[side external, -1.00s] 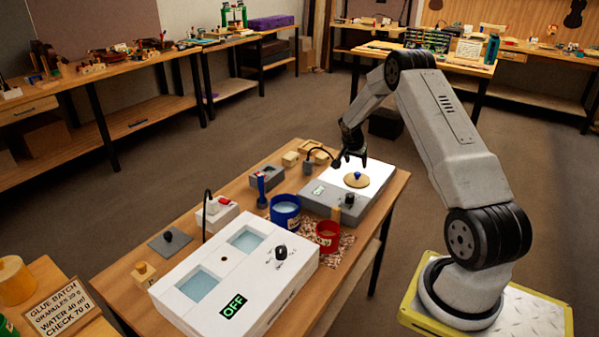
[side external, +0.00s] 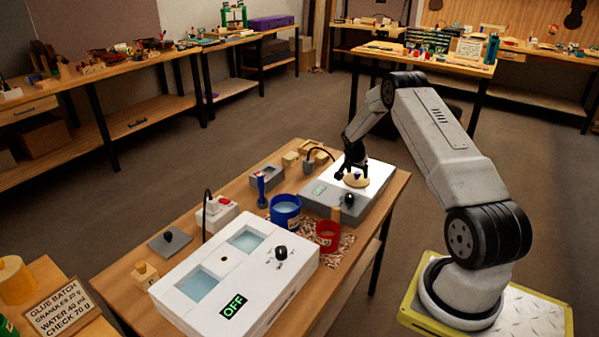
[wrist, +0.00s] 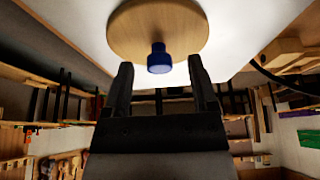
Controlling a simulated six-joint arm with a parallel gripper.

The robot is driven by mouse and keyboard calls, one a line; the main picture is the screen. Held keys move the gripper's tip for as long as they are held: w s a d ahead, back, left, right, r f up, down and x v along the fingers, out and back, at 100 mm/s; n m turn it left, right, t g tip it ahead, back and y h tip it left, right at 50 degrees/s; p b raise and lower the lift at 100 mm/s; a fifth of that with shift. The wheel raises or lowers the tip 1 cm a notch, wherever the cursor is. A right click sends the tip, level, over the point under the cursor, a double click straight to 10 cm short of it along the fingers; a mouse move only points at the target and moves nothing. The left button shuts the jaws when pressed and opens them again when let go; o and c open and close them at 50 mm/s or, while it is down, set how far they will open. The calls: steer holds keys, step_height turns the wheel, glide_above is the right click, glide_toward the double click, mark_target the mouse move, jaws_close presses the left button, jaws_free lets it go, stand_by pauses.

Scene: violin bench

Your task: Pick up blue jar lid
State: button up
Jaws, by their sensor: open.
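The blue jar lid (side external: 356,183) is a round tan wooden disc with a blue knob. It lies on the white top of a grey box-shaped device (side external: 376,174). In the side view my gripper (side external: 352,176) is down over the lid and partly hides it. In the wrist view the lid's disc (wrist: 150,28) is at the top, with its blue knob (wrist: 159,58) just ahead of the fingertips. My gripper (wrist: 161,72) is open, one finger to each side of the knob's line. No finger contact with the knob is visible.
A blue jar (side external: 285,211) and a red jar (side external: 328,237) stand left of and in front of the device. A white unit marked OFF (side external: 270,292) fills the near bench. A black cable (side external: 322,150) curves beside the device. Small wooden blocks (side external: 291,158) lie behind.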

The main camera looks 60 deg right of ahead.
mark_target(357, 174)
steer(key=shift+f, duration=0.2)
stand_by(0.4)
jaws_close()
steer(key=shift+d+r, duration=0.1)
steer(key=shift+r, duration=0.05)
steer(key=shift+r, duration=0.4)
step_height(357, 174, up, 3)
steer(key=shift+s+f, duration=0.1)
steer(key=shift+f, duration=0.1)
steer(key=s+a+r, duration=0.9)
steer(key=s, duration=0.1)
steer(key=shift+a+r, duration=0.2)
steer(key=shift+a, duration=0.15)
